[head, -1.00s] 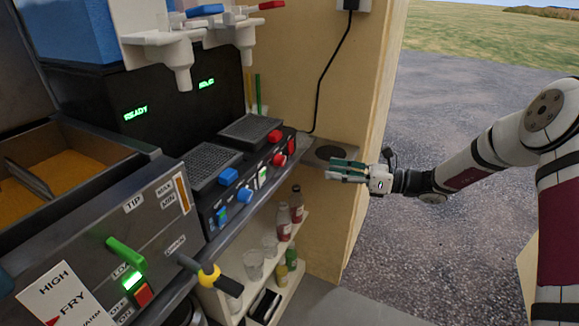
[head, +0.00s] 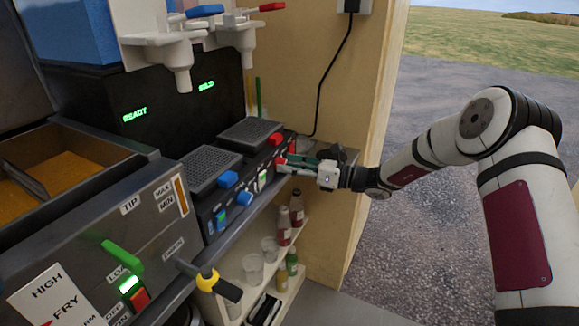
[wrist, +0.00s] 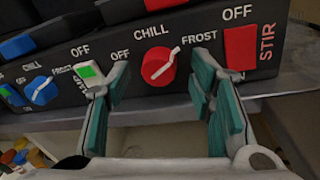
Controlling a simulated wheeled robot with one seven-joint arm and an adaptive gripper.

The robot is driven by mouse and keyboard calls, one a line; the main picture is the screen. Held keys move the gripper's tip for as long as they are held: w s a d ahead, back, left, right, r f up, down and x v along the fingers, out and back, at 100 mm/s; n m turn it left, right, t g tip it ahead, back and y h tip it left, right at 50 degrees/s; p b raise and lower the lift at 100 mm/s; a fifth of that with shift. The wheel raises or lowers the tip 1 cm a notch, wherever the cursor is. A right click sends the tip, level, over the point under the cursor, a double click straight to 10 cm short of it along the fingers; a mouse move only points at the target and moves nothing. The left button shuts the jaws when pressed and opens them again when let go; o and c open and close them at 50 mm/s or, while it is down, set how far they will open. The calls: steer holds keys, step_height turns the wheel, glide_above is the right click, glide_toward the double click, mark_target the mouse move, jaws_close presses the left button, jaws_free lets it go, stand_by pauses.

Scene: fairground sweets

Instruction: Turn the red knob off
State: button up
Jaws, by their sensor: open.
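The red knob (wrist: 159,66) is on the dark front panel, in the middle of the wrist view. Its white pointer line slants to the upper right, between the CHILL and FROST labels; OFF is at its left. In the head view the red knob (head: 279,159) is partly hidden by my gripper (head: 281,166). My gripper (wrist: 160,72) is open and empty in front of the panel. Its two teal fingers stand left and right of the knob, with a visible gap on each side. I cannot tell how far the fingertips are from the panel.
A red STIR switch (wrist: 240,48) is right of the knob, close to the right finger. A green-lit switch (wrist: 87,75) is beside the left finger, with a blue knob (wrist: 40,90) further left. Bottles (head: 284,226) stand on a shelf below. A wooden wall (head: 310,80) rises behind.

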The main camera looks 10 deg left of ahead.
steer(key=shift+w+a, duration=0.1)
steer(key=shift+a, duration=0.15)
jaws_close()
